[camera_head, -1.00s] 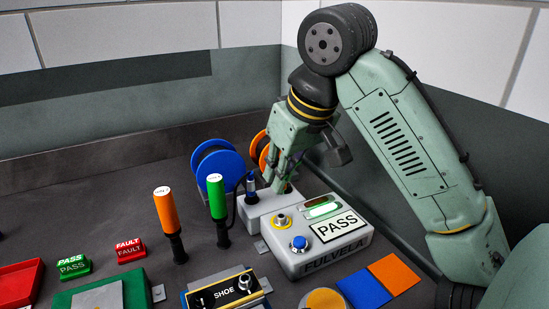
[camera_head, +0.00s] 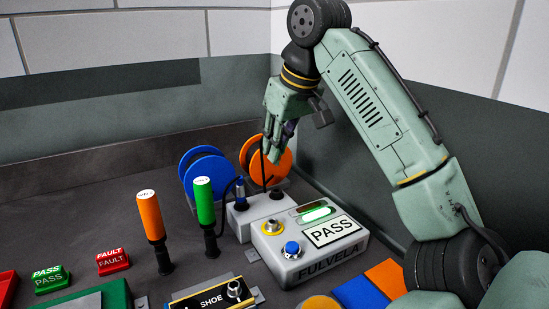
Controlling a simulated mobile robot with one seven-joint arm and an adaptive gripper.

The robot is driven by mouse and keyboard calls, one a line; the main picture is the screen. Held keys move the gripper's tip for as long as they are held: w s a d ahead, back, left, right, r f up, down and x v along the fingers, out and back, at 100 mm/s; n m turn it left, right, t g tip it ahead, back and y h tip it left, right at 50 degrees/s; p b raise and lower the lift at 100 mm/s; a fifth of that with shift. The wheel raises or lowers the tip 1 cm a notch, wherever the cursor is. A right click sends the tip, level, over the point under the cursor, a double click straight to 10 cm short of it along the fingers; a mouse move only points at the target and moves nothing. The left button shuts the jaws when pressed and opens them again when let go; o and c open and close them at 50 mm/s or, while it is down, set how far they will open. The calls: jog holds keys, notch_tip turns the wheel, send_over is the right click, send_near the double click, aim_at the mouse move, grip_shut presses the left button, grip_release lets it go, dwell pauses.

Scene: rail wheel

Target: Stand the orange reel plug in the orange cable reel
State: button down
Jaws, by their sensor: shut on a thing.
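The orange cable reel (camera_head: 280,168) stands at the back, right of the blue reel. My gripper (camera_head: 275,155) is raised just in front of the orange reel and covers part of it. It is shut on the orange reel plug, which the fingers mostly hide. A thin black cable hangs below the fingers in front of the reel. I cannot tell whether the plug touches the reel.
The blue reel (camera_head: 207,172) is left of the orange one. The grey PASS box (camera_head: 310,262) and green-handled probe (camera_head: 204,201) stand in front.

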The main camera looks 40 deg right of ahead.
jog(key=shift+r, duration=0.1)
jog(key=b, duration=0.3)
send_over(277, 195)
jog(key=w, duration=0.1)
jog(key=shift+d+f, duration=0.2)
jog(key=shift+f, duration=1.1)
jog(key=shift+d+f, duration=0.2)
jog(key=shift+f, duration=1.05)
jog(key=shift+p, duration=1.5)
jog(key=shift+f+b, duration=0.3)
jog(key=shift+f, duration=0.2)
